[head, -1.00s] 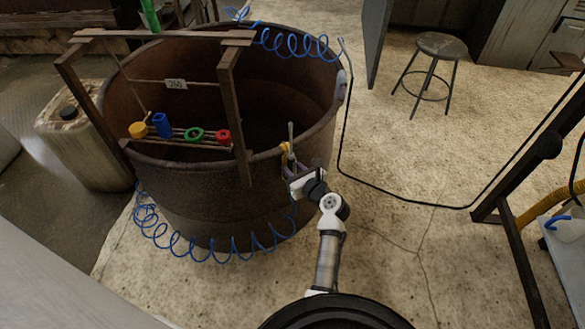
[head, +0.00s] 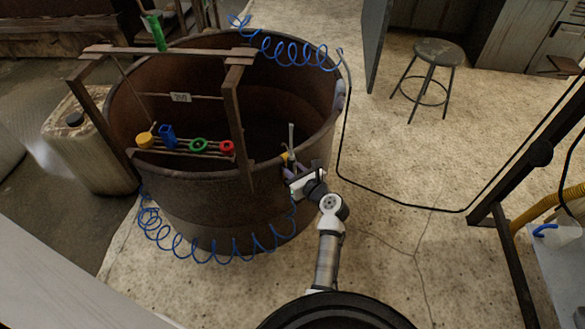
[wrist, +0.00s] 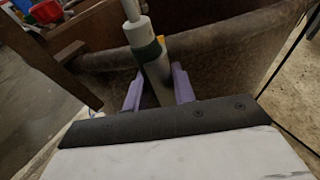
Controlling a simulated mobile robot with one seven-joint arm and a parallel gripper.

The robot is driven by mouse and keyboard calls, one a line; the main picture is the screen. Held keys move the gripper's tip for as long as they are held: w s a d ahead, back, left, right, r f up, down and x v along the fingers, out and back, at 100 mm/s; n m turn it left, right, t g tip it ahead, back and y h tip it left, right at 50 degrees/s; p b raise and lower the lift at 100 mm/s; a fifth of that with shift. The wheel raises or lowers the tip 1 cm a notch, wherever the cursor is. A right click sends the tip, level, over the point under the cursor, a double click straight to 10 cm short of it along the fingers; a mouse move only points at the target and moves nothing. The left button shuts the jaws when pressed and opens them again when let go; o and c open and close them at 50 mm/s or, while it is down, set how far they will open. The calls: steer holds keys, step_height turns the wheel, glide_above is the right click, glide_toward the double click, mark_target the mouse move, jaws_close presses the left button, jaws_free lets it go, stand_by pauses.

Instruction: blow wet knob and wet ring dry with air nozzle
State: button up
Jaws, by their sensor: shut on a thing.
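My gripper (head: 291,171) is shut on the air nozzle (head: 291,135), a grey tool with a pale upright tip. The wrist view shows the nozzle (wrist: 148,52) with a dark green band and some yellow behind it, between two purple fingers. It is held at the right rim of the rusty tub, well right of the rack. On the rack's rails lie a yellow knob-like piece (head: 145,140), a blue piece (head: 167,134), a green ring (head: 198,145) and a red piece (head: 227,147). I cannot tell which are wet.
The wooden rack's post (head: 240,125) stands between my gripper and the pieces. The tub (head: 210,190) fills the middle. Blue coiled hoses (head: 215,245) hang in front and behind. A stool (head: 438,52) stands on open floor, right.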

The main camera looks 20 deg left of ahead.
steer(key=s+d+p, duration=0.2)
steer(key=s+d, duration=0.2)
steer(key=d, duration=0.2)
steer(key=shift+s+d+p, duration=0.25)
steer(key=shift+d+p, duration=0.1)
steer(key=shift+p, duration=0.05)
stand_by(0.4)
stand_by(0.5)
steer(key=w+d+f+m+t+h, duration=0.35)
steer(key=d+m+h, duration=0.25)
steer(key=d, duration=0.3)
steer(key=w+d+f+m+t+h, duration=0.25)
steer(key=d+f+m+h, duration=0.2)
steer(key=d+h, duration=0.35)
steer(key=shift+m+t+y, duration=0.35)
steer(key=shift+t+y, duration=0.05)
steer(key=shift+y, duration=0.3)
steer(key=s, duration=0.1)
steer(key=s+r, duration=0.1)
steer(key=s, duration=0.1)
steer(key=s+d+r, duration=0.1)
steer(key=shift+s+r, duration=0.2)
steer(key=shift+s, duration=0.1)
steer(key=shift+a, duration=0.15)
